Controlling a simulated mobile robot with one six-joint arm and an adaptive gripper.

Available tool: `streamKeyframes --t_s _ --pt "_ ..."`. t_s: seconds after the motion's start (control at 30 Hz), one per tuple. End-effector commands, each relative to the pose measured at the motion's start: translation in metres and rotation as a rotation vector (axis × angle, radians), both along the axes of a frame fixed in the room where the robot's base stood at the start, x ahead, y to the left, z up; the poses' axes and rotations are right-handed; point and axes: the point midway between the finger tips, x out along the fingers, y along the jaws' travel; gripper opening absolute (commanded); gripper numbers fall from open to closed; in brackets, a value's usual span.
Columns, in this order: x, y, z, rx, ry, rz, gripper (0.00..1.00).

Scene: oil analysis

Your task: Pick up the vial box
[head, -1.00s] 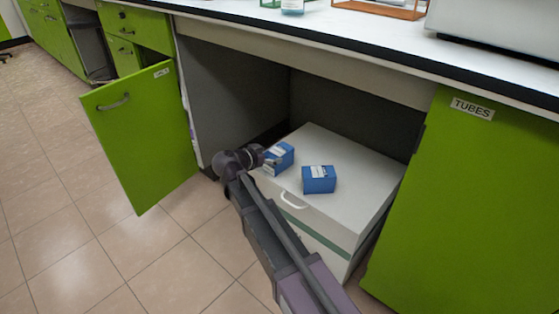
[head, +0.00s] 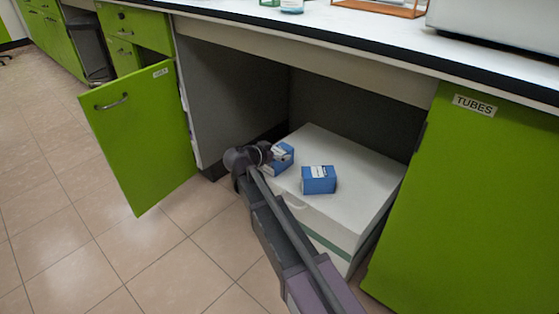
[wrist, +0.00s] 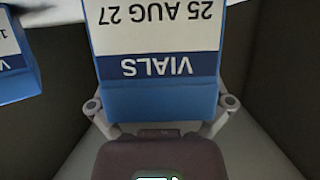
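A blue and white vial box (head: 280,158) sits on the left front part of a white drawer unit under the bench. In the wrist view this box (wrist: 160,95) fills the upper middle, its label reading VIALS and 25 AUG 27 upside down. My gripper (head: 264,154) is right at the box. Its finger joints show spread on both sides of the box; the fingertips are hidden, so I cannot tell whether they press on it. A second blue box (head: 319,180) stands to the right on the same unit and shows at the wrist view's left edge (wrist: 14,70).
The white drawer unit (head: 352,165) stands inside the open knee space. An open green door (head: 138,140) is on the left, and a green TUBES door (head: 470,200) on the right. The bench top (head: 380,38) overhangs above.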

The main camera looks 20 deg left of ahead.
Motion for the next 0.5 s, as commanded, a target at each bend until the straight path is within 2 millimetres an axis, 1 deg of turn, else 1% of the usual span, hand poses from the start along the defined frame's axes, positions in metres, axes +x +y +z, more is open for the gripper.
streamKeyframes --t_s 0.03,0.07,0.1,0.17,0.2,0.23,0.27,0.5 --pt "0.0000 0.0001 0.0000 0.000 0.000 0.000 0.85" --pt "-0.0001 0.0001 -0.0001 0.000 0.000 0.000 0.76" --pt "-0.0001 0.0003 0.0000 0.000 0.000 0.000 0.64" --pt "-0.0001 0.0003 0.0000 0.000 0.000 0.000 0.47" --pt "-0.0002 0.0002 0.0000 0.000 0.000 0.000 0.35" --pt "-0.0003 0.0002 -0.0001 0.000 0.000 0.000 0.26" --pt "-0.0003 0.0002 -0.0001 0.000 0.000 0.000 0.21" --pt "-0.0003 0.0004 0.0002 0.000 0.000 0.000 0.21"
